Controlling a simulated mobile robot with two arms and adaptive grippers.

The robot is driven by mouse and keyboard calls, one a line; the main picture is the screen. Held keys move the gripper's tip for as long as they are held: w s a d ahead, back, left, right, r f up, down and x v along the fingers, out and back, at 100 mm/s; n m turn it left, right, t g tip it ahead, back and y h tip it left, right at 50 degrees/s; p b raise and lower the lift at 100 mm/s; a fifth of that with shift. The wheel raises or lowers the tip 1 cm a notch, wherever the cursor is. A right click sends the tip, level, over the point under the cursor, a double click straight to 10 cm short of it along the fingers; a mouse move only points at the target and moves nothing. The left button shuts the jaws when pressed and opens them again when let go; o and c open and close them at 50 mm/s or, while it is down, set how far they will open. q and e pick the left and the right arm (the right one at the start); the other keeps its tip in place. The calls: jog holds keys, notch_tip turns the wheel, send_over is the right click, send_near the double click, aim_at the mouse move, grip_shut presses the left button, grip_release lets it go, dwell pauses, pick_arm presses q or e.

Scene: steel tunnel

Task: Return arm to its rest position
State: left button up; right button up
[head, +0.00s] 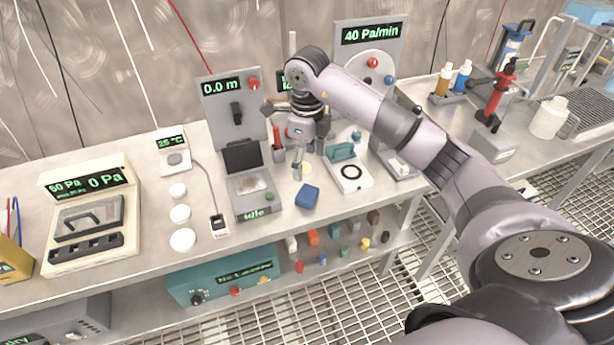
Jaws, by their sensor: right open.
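My right arm (415,135) reaches in from the lower right, across the front of the bench (130,195). Its wrist bends down over the middle of the bench. My right gripper (303,160) points down, open, with nothing seen between its fingers. It is above the bench top, between the small dark-lidded device (243,158) and the white device with a teal part (350,175). A blue block (307,196) lies on the bench just in front of and below the gripper. My left gripper does not show.
Panels reading 0.0 m (222,88) and 40 Pa/min (374,35) stand behind the gripper. A pressure device (92,185) and white discs (182,240) are at left. Bottles (548,118) and a red stand tool (495,95) are at right. A lower shelf holds a teal box (222,283).

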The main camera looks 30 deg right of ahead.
jog(key=shift+r, duration=0.8)
